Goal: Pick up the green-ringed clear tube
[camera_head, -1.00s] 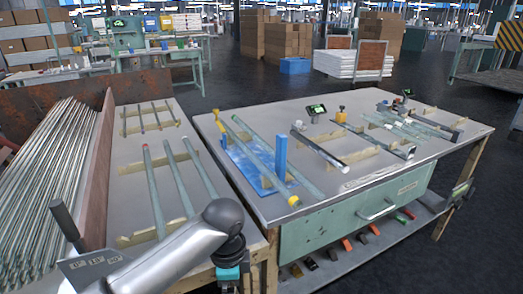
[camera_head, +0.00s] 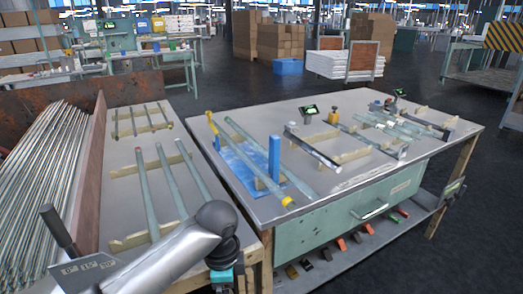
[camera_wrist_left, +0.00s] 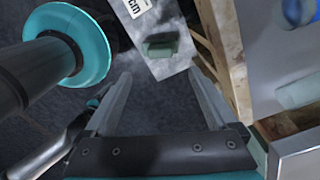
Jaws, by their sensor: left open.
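Several long clear tubes lie in view, but I cannot make out which one has a green ring. Three clear tubes (camera_head: 172,181) rest on wooden supports on the left bench. More clear tubes (camera_head: 402,127) lie toward the far right. My left gripper (camera_wrist_left: 158,74) is open and empty in the left wrist view, above dark floor beside a bench edge. Its fingers are hidden in the head view. My right gripper is not in view.
A blue post (camera_head: 274,158) stands upright on the right bench (camera_head: 318,203). A brown divider (camera_head: 88,165) separates a stack of metal rods (camera_head: 40,160) from the left bench. A narrow gap lies between the benches. A green block (camera_wrist_left: 161,45) shows in the wrist view.

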